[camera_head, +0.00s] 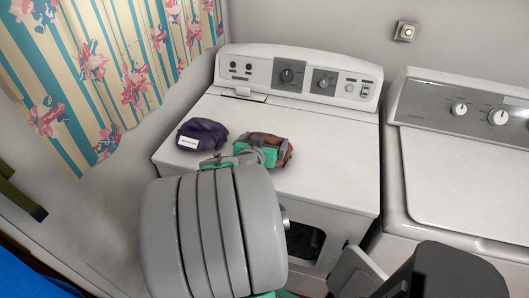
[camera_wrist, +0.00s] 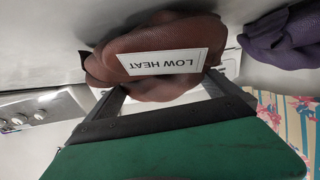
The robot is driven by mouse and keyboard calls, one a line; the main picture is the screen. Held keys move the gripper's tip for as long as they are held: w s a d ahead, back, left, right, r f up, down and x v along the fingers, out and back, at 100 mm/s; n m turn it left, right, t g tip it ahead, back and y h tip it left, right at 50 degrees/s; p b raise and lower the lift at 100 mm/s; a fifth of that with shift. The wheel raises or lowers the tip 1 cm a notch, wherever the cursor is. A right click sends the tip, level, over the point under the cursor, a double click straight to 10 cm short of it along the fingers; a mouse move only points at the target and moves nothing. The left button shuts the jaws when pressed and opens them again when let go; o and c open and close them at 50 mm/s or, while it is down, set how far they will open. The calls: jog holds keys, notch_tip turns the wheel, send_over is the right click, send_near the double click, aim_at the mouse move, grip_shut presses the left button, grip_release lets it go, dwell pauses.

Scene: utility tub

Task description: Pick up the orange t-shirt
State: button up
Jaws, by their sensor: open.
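A rumpled reddish-brown cloth bundle (camera_head: 288,153), the closest match to the orange t-shirt, lies on top of the left white machine. In the wrist view the bundle (camera_wrist: 160,45) has a white label reading "LOW HEAT". My gripper (camera_head: 264,146) is over the bundle and partly hides it in the head view. In the wrist view my gripper (camera_wrist: 160,92) is open, its two fingers apart with part of the bundle between them. I cannot tell whether the fingers touch the cloth.
A purple cloth bundle (camera_head: 204,134) with a white label lies just left of it. The machine's raised control panel (camera_head: 300,78) stands behind. A second white machine (camera_head: 470,180) is at the right. A striped floral curtain (camera_head: 110,70) hangs at the left.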

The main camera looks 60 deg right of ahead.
jog(key=shift+c, duration=0.6)
jog(key=c, duration=1.3)
